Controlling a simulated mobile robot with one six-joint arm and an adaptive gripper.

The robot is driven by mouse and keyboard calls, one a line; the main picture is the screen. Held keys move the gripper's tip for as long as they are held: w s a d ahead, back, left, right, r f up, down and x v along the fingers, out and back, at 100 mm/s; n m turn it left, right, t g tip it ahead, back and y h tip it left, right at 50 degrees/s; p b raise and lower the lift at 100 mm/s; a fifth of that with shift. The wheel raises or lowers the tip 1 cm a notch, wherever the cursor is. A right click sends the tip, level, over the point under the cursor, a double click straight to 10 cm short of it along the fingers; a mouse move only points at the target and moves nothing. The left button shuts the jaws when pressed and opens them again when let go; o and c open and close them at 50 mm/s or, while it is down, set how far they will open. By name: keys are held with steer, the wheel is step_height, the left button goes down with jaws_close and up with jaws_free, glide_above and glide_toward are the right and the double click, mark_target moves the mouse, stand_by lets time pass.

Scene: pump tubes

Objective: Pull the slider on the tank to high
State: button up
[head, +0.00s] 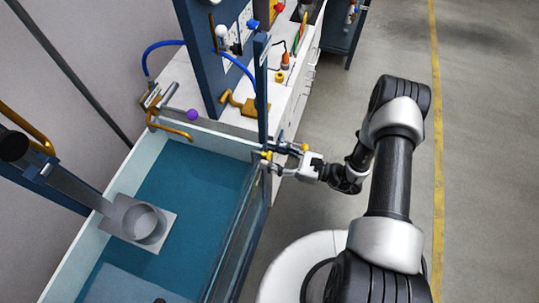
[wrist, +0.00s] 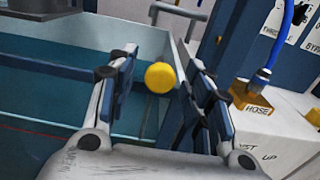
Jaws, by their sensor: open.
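The tank (head: 112,260) is an open, pale-walled basin with blue water, at the lower left of the head view. A small round yellow knob, seemingly the slider's (wrist: 160,77), shows in the wrist view between my fingers. In the head view a yellow spot, likely the same knob (head: 266,155), is at the tank's right corner beside a blue upright. My gripper (head: 282,162) reaches in from the right at that corner. In the wrist view my gripper (wrist: 160,62) is open, with a finger on each side of the knob and gaps visible. The slider's track and level marks are unclear.
A blue upright (head: 262,90) rises close by my gripper. A white bench (head: 290,100) with hoses and fittings runs behind it; a label reading HOSE (wrist: 257,110) shows in the wrist view. A purple-ended lever (head: 191,115) stands near the tank's back wall. Floor at right is clear.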

steer(key=shift+w+a, duration=0.2)
steer(key=shift+a, duration=0.3)
jaws_close()
stand_by(0.3)
